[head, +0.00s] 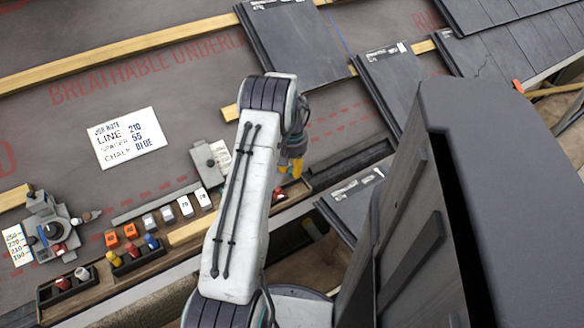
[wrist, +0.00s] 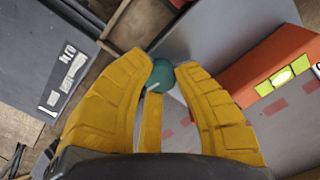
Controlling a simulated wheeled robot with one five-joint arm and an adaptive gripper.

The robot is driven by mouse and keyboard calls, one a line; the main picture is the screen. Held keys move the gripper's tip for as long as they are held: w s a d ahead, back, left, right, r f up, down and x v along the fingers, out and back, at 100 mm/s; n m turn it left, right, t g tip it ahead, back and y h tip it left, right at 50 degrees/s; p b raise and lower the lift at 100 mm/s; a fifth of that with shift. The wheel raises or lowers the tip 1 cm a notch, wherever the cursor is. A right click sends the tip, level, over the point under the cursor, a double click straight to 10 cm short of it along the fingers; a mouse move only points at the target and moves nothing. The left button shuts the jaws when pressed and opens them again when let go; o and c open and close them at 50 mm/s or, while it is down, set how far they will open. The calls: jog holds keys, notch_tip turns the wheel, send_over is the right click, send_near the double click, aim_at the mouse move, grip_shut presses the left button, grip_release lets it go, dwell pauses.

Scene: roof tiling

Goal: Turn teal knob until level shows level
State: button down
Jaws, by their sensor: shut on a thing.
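The teal knob (wrist: 161,74) shows in the wrist view as a round teal cap with a pale mark on it. My gripper (wrist: 164,82) has yellow fingers closed around the knob, touching it on both sides. A level vial (wrist: 288,75), bright yellow-green with dark lines, sits on an orange block (wrist: 268,68) at the right of the wrist view. In the head view my gripper (head: 291,167) points down near the bench's right end, and the knob is hidden there.
A job note (head: 127,138) lies on the grey underlay (head: 180,90). Left of my arm are a dial device (head: 50,232), small spacer blocks (head: 185,205) and trays of coloured bottles (head: 135,255). Slate tiles (head: 295,45) lie behind and right of my gripper.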

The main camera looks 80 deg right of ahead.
aim_at(292, 169)
jog(key=shift+a+f+n, duration=0.1)
jog(key=shift+n, duration=0.2)
jog(key=c, duration=1.2)
grip_release()
jog(key=shift+r, duration=0.2)
notch_tip(292, 169, up, 12)
jog(key=shift+f, duration=0.15)
